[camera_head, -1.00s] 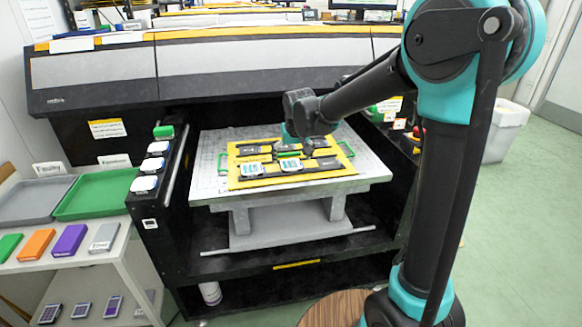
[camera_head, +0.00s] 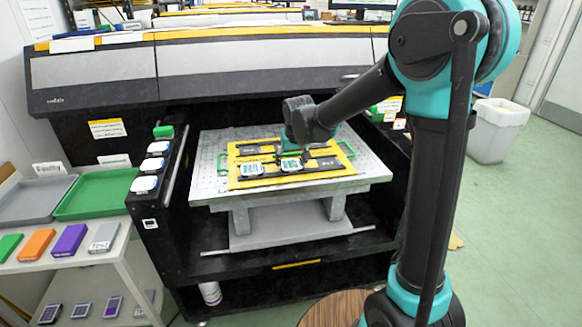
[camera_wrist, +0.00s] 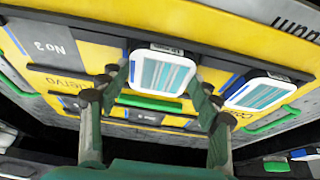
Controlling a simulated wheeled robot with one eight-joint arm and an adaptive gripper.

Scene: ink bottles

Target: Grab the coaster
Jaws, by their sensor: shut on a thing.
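A white coaster with teal stripes (camera_wrist: 162,72) lies between the two fingertips of my gripper (camera_wrist: 158,79) in the wrist view, and the fingers are shut on its sides. In the head view this coaster (camera_head: 290,164) sits on the yellow jig plate (camera_head: 250,183), with my gripper (camera_head: 288,149) right over its far side. A second, similar coaster (camera_wrist: 260,93) is beside it in the wrist view, outside the fingers. In the head view that second coaster (camera_head: 252,170) is just to the left. The exact finger contact is too small to see in the head view.
The jig lies on the printer's grey bed (camera_head: 208,190), under the printer's black and white front (camera_head: 260,70). Dark bars on the jig run close beside the coasters. A green tray (camera_head: 92,194) and a grey tray (camera_head: 32,198) stand at the left.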

